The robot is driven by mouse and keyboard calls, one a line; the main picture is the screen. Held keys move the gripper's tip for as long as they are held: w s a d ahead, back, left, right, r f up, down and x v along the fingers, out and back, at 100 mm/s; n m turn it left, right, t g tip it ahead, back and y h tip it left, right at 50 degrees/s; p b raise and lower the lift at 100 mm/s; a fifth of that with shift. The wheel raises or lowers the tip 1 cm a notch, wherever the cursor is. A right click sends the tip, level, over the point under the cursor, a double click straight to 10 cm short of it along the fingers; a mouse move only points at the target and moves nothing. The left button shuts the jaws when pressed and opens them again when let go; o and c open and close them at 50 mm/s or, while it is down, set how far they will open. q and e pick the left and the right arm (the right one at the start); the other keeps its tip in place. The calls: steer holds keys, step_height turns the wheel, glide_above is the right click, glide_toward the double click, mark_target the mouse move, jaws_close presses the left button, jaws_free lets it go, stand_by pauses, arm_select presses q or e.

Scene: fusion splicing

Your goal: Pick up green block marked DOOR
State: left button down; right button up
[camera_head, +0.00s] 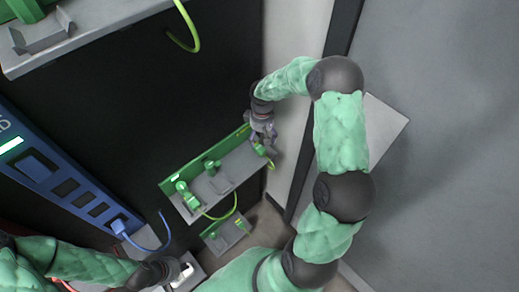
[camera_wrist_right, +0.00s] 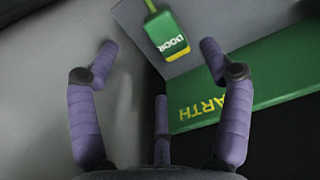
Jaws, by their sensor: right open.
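The green block marked DOOR (camera_wrist_right: 167,36) shows in the right wrist view, with a yellow end and a yellow-green cable from its far end. It lies over a grey shelf surface, just beyond and between the fingertips of my right gripper (camera_wrist_right: 159,58). The fingers are spread, with nothing between them. In the head view my right gripper (camera_head: 264,138) is at the right end of the shelf (camera_head: 228,184), largely covering the block. My left gripper (camera_head: 178,274) is at the bottom left, beside a small pale part; its fingers are unclear.
A green panel with yellow lettering ending in ARTH (camera_wrist_right: 260,88) backs the shelf. Other green blocks (camera_head: 187,193) stand on the shelf with a cable. A pale wall is close on the right.

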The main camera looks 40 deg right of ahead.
mark_target(261, 146)
steer(key=shift+a+f+b, duration=0.1)
steer(key=shift+f+b, duration=0.3)
steer(key=shift+f, duration=2.35)
steer(key=c, duration=1.3)
